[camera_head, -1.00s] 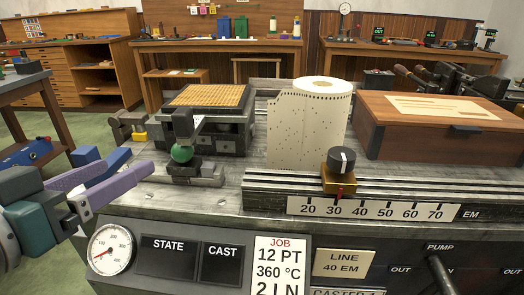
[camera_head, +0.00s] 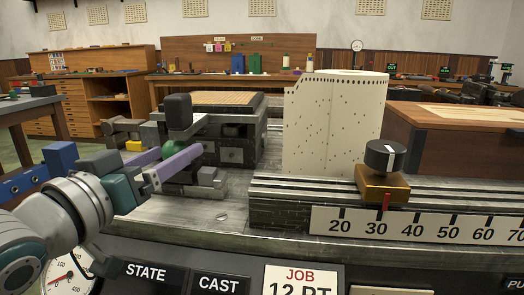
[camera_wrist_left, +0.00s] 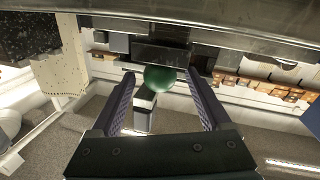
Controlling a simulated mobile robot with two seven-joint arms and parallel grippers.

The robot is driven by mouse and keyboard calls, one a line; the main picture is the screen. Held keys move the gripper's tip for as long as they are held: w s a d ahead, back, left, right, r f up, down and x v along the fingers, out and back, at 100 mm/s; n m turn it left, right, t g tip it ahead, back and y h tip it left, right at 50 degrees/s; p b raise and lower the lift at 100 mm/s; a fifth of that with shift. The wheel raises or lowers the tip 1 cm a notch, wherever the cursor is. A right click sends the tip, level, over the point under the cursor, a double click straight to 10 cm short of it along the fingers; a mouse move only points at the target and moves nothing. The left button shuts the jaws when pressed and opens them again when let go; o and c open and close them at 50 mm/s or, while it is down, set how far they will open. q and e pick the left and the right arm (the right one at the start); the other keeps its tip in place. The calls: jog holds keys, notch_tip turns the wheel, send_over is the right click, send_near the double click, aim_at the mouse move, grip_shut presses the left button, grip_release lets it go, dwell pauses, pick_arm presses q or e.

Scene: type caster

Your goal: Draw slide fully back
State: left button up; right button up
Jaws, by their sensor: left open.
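A green ball knob (camera_wrist_left: 160,79) sits on a small dark block at the front of the caster's mould block (camera_head: 238,145). In the head view the near finger and a dark upright part hide most of the knob. My left gripper (camera_head: 181,150) is open, with one purple finger on each side of the knob. In the wrist view its fingers (camera_wrist_left: 162,88) flank the knob with a gap on both sides. My right gripper is not in view.
A punched paper roll (camera_head: 330,125) stands right of the mould block. A dark knob on a brass slider (camera_head: 383,185) sits on the numbered scale (camera_head: 430,228), pointer near 30. A wooden case (camera_head: 450,145) stands at right.

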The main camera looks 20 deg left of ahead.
pick_arm(q)
jog(key=shift+w, duration=1)
grip_shut()
